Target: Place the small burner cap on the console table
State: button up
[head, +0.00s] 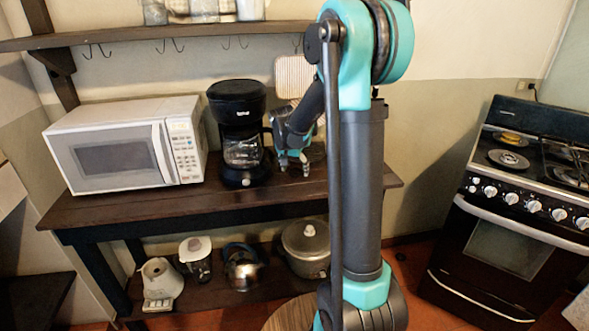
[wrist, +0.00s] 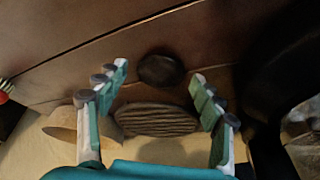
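The small burner cap appears as a dark round disc (wrist: 161,69) lying flat on the brown console table top in the wrist view. My gripper (wrist: 159,76) is open, its two fingers spread on either side of the disc with visible gaps. Nothing is held between them. In the head view my gripper (head: 294,168) points down just above the console table (head: 240,206), right of the coffee maker. The cap cannot be made out in the head view.
The black coffee maker (head: 240,135) stands close left of my gripper, and the white microwave (head: 128,148) is further left. A ribbed board (head: 294,76) leans at the wall behind. The stove (head: 520,200) stands at the right.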

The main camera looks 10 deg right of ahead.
jog(key=v, duration=1.1)
jog(key=s+f+n, duration=0.2)
jog(key=s+f, duration=0.3)
jog(key=s, duration=0.4)
jog(key=s+d+f+n+y, duration=0.1)
jog(key=s+f+n, duration=0.1)
jog(key=s+f, duration=0.3)
jog(key=s+d+f+n+y, duration=0.1)
jog(key=s+f, duration=0.5)
jog(key=s, duration=0.7)
jog(key=shift+s+d+n+t, duration=0.25)
jog(key=shift+n+t, duration=0.05)
jog(key=shift+n, duration=0.6)
